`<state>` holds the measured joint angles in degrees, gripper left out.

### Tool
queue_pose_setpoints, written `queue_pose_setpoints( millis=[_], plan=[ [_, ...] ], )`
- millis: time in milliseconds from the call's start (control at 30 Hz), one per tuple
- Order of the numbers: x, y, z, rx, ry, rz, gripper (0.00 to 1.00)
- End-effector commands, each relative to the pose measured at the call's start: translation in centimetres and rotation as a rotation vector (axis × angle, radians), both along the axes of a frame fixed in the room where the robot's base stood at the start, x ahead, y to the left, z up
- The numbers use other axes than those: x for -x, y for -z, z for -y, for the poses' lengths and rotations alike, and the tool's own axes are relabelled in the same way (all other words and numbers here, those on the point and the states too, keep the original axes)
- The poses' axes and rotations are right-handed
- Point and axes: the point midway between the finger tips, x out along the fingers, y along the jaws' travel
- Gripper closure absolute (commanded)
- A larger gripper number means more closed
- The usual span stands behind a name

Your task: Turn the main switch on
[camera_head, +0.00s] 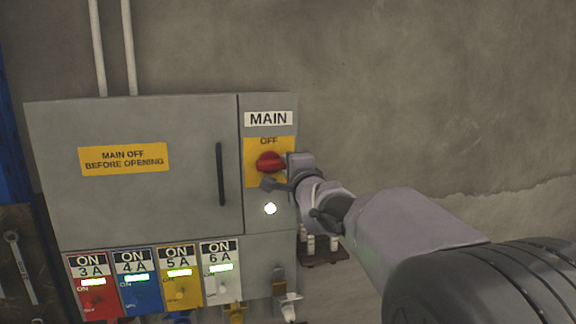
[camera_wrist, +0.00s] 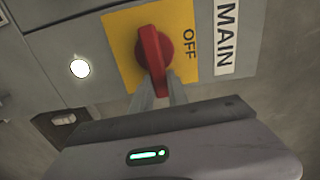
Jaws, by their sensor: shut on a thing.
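The main switch is a red rotary knob (camera_head: 268,162) on a yellow plate marked OFF, under a MAIN label (camera_head: 268,118) on the grey cabinet. In the wrist view the red knob (camera_wrist: 154,58) shows close up, its handle pointing toward my gripper, with the word OFF to its right. My gripper (camera_wrist: 162,88) has its fingers on either side of the handle's end and is shut on it. In the head view my gripper (camera_head: 278,174) reaches the knob from the right, and its fingertips are partly hidden there. A round white lamp (camera_head: 270,208) below the knob is lit.
The cabinet door (camera_head: 130,200) with a black handle (camera_head: 220,174) is closed, left of the switch. Below are red, blue, yellow and white switch panels (camera_head: 220,270) labelled ON. A small rack (camera_head: 322,250) is below my arm. The wall at right is bare.

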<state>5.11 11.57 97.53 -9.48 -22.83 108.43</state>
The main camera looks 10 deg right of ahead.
Motion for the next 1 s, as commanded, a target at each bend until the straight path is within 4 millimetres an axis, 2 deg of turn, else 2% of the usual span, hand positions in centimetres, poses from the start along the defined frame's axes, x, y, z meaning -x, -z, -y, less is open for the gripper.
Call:
queue_pose_setpoints(
  millis=[633,667,767,1000],
  plan=[
    [0.0,0.17,0.0,-0.047,0.0,0.0,1.0],
    [0.0,0.17,0.0,-0.047,0.0,0.0,0.78],
    [0.0,0.17,-0.01,-0.047,0.0,0.0,0.58],
    [0.0,0.17,0.0,-0.046,0.0,0.0,0.58]
  ],
)
